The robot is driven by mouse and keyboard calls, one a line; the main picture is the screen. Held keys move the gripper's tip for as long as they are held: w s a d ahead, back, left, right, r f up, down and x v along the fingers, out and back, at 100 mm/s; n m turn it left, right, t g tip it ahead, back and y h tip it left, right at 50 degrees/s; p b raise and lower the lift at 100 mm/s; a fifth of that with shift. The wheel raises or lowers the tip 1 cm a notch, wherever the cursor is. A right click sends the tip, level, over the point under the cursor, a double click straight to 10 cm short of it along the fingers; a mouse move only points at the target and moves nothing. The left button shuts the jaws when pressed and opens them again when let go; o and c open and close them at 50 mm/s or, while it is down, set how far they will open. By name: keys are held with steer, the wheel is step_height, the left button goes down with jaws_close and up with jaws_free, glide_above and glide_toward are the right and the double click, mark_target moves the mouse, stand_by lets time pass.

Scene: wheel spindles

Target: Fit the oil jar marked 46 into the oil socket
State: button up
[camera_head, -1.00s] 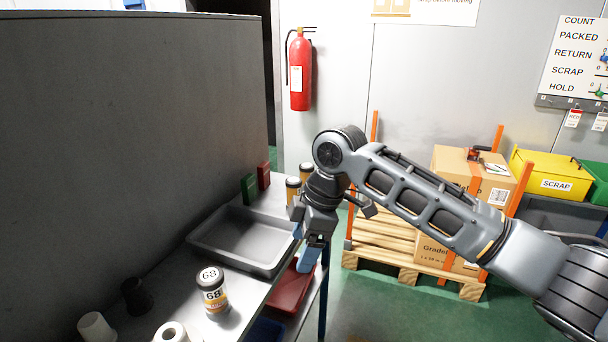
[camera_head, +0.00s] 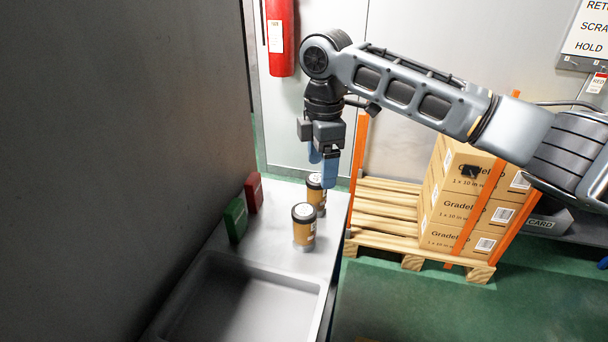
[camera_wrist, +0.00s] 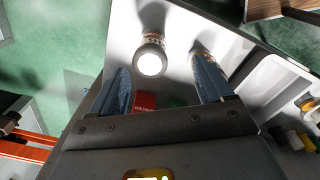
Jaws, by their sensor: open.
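Two jars with dark rims, pale lids and orange-brown labels stand upright on the grey bench; their marks are too small to read. The nearer jar (camera_head: 303,228) stands clear of my gripper. The farther jar (camera_head: 315,196) is just below my gripper (camera_head: 323,170), which points down, open and empty. In the wrist view a jar with a bright lid (camera_wrist: 150,62) shows between the spread fingers of my gripper (camera_wrist: 160,72). Another jar (camera_wrist: 206,50) is partly hidden behind the right finger. I cannot make out the oil socket.
A grey tray (camera_head: 318,296) lies on the bench in front of the jars. A green block (camera_head: 236,219) and a red block (camera_head: 253,193) stand against the dark panel (camera_head: 110,150). A pallet (camera_head: 390,215) with boxes stands right of the bench.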

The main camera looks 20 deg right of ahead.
mark_target(317, 178)
steer(key=shift+w, duration=0.4)
steer(key=shift+w+f, duration=0.15)
steer(key=shift+f, duration=0.1)
steer(key=f, duration=0.3)
steer(key=f+p, duration=0.1)
steer(key=f, duration=0.3)
steer(key=shift+w+a+f, duration=0.1)
steer(key=shift+w, duration=0.1)
steer(key=shift+c, duration=0.3)
steer(key=c, duration=1.1)
steer(key=shift+c, duration=0.2)
